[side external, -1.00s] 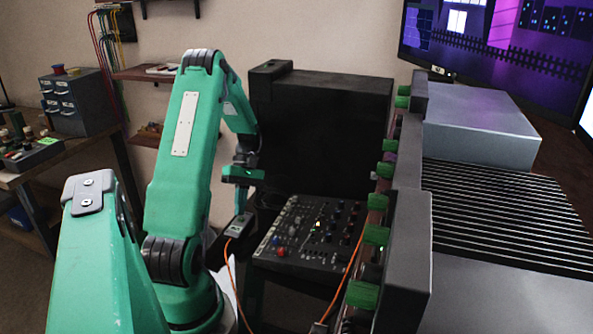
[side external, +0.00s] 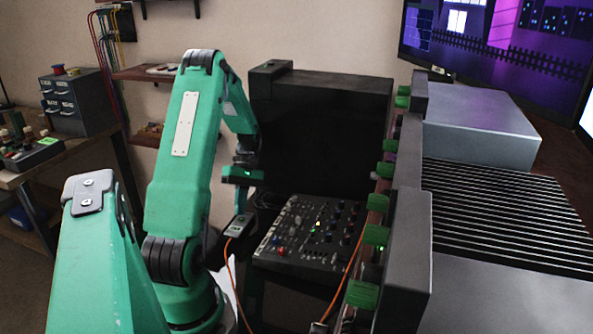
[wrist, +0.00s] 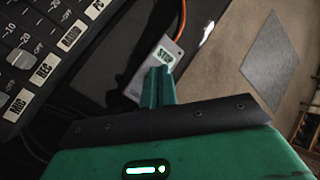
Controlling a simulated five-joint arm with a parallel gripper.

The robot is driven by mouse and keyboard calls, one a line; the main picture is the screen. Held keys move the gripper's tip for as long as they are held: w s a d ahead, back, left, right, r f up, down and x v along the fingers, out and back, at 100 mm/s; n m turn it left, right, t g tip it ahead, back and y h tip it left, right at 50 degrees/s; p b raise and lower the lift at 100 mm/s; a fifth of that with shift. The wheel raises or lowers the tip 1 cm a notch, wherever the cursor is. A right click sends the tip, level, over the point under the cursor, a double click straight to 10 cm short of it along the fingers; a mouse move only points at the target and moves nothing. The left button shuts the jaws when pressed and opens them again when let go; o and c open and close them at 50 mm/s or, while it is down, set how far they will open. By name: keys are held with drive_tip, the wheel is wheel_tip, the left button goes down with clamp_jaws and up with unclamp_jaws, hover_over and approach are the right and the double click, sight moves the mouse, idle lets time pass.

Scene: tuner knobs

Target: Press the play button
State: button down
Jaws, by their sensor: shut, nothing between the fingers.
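No button marked play can be made out in either view. A small grey box (wrist: 158,66) on an orange cable carries a pale green label reading STOP. It also shows in the side view (side external: 238,226), just left of the mixer panel. My gripper (wrist: 157,84) is shut and empty, and its fingertips overlap the near part of the box in the wrist view. In the side view my gripper (side external: 241,194) points down above the box. Whether the tips touch it I cannot tell, and they hide part of its face.
A dark case (side external: 320,130) rises behind. A grey rack with green knobs (side external: 375,235) stands at the right.

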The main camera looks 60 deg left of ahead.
sight(242, 217)
drive_tip(key=shift+f, duration=0.65)
idle(0.8)
drive_tip(key=shift+r, duration=0.7)
drive_tip(key=shift+r, duration=0.1)
idle(0.4)
drive_tip(key=shift+r, duration=2.45)
